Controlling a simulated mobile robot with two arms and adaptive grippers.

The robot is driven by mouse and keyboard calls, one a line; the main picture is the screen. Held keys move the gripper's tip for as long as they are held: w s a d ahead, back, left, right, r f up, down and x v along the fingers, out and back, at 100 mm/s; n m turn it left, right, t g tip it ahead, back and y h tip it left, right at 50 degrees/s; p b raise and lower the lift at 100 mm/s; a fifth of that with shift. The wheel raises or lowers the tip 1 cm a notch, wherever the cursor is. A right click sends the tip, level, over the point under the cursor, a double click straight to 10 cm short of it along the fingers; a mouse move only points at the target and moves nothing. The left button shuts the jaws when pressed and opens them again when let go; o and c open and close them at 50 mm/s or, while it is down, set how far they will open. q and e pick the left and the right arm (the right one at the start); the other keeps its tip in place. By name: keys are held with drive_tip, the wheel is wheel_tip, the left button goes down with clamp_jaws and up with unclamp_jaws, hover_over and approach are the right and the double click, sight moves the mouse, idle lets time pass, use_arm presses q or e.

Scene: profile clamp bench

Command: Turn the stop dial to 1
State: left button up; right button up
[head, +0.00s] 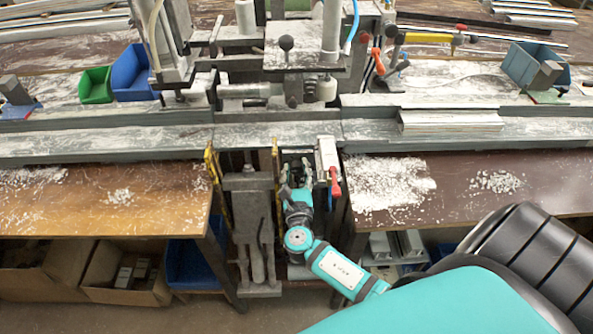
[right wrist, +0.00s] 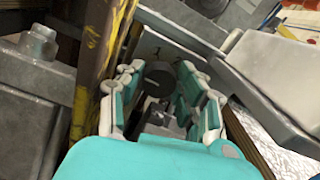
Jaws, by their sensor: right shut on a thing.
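The stop dial (right wrist: 159,74) shows in the right wrist view as a dark round knob on a grey plate. My left gripper is not in view.
A yellow-edged post (right wrist: 100,65) stands close left of my right gripper in the wrist view. A red-handled lever (head: 334,182) hangs just right of it in the head view. A grey clamp column (head: 250,210) stands left. Metal shavings (head: 390,185) lie on the right board.

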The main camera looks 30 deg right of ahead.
drive_tip(key=m+b, duration=0.2)
drive_tip(key=m, duration=0.1)
drive_tip(key=m+b, duration=0.2)
drive_tip(key=shift+f+m, duration=0.2)
drive_tip(key=shift+m, duration=0.2)
drive_tip(key=m+b, duration=0.2)
drive_tip(key=m, duration=0.2)
drive_tip(key=shift+b, duration=0.4)
drive_tip(key=shift+s+d+m+b, duration=0.1)
drive_tip(key=shift+m+b, duration=0.4)
drive_tip(key=shift+m, duration=0.3)
drive_tip(key=shift+r, duration=0.1)
drive_tip(key=o, duration=0.9)
drive_tip(key=shift+c, duration=0.2)
